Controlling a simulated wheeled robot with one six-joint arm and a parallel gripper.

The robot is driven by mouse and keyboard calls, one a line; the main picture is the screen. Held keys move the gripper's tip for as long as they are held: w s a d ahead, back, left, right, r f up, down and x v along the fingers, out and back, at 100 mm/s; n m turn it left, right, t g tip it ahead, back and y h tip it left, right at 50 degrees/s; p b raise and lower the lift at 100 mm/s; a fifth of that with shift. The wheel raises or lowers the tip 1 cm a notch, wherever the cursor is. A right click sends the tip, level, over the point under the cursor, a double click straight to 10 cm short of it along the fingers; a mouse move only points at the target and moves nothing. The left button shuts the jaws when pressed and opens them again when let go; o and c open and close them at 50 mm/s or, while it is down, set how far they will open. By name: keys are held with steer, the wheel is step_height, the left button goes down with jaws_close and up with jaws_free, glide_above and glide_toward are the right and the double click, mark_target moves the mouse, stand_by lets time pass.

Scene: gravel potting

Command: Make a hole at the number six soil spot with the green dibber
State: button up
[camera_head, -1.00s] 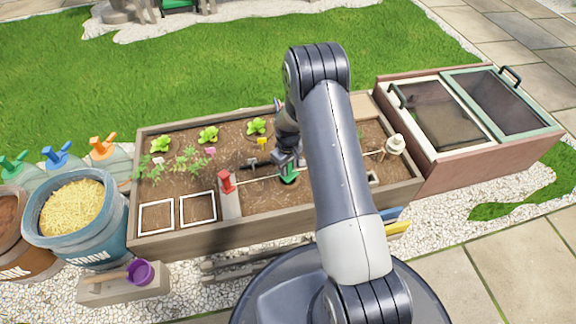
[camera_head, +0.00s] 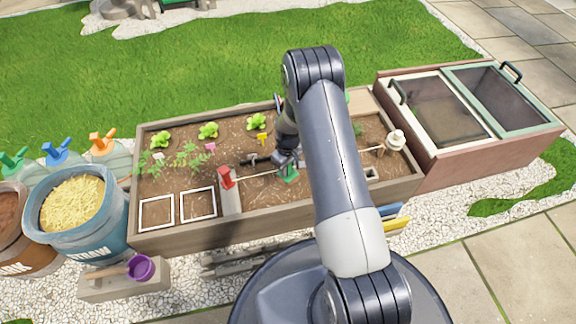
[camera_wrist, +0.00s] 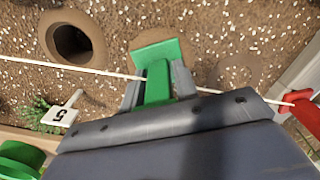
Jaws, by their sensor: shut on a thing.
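My gripper (camera_wrist: 158,85) is shut on the green dibber (camera_wrist: 157,57), which shows between the fingers in the wrist view. In the head view the green dibber (camera_head: 289,175) is under my gripper (camera_head: 286,160), over the middle of the soil bed, near the white string. Its lower tip is hidden, so I cannot tell whether it touches the soil. A round patch of soil (camera_wrist: 238,72) lies right of it. A marker with the number five (camera_wrist: 60,115) stands at left. I cannot read a number six marker in either view.
An open hole (camera_wrist: 72,40) is at upper left in the wrist view. A red string peg (camera_head: 226,178) stands left of my gripper and a pale peg (camera_head: 395,140) at right. Seedlings (camera_head: 190,156) and a straw tub (camera_head: 78,210) are at left; a cold frame (camera_head: 450,115) is at right.

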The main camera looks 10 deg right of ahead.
stand_by(0.3)
steer(key=shift+r+p, duration=3.15)
steer(key=shift+r, duration=1.9)
steer(key=shift+r+p, duration=1.55)
steer(key=shift+r, duration=0.95)
steer(key=shift+r, duration=0.1)
